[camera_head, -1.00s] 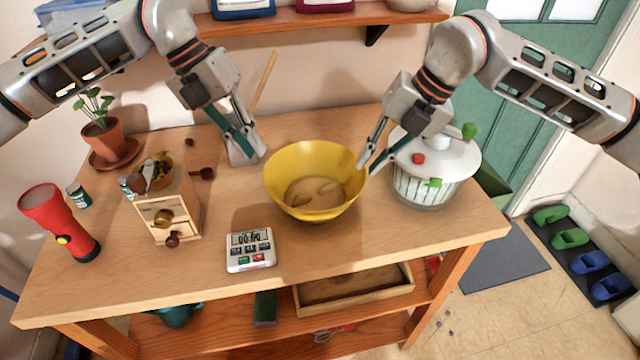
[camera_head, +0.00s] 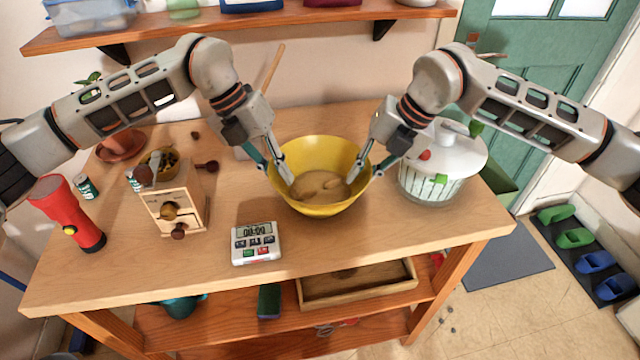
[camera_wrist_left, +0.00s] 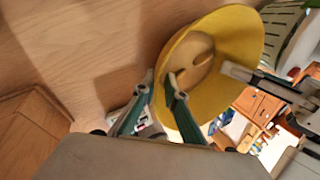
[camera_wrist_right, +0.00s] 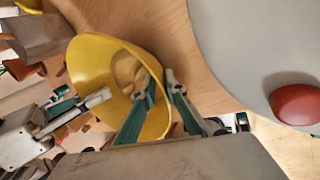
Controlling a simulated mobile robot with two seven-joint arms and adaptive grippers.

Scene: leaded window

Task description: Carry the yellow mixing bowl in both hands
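The yellow mixing bowl (camera_head: 322,207) stands on the wooden table with tan dough-like lumps (camera_head: 320,187) inside. It also shows in the left wrist view (camera_wrist_left: 237,40) and the right wrist view (camera_wrist_right: 90,62). My left gripper (camera_head: 275,173) is at the bowl's left rim, one finger inside and one outside. My right gripper (camera_head: 367,172) straddles the right rim the same way. Both grippers look open, with gaps between fingers and bowl wall; whether any finger touches the wall is hard to tell.
A white salad spinner (camera_head: 430,180) stands close on the right, beneath my right arm. A timer (camera_head: 257,243) lies in front of the bowl. A wooden grinder (camera_head: 178,208) and red flashlight (camera_head: 70,212) stand left. A shelf (camera_head: 240,20) runs behind. The front right tabletop is clear.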

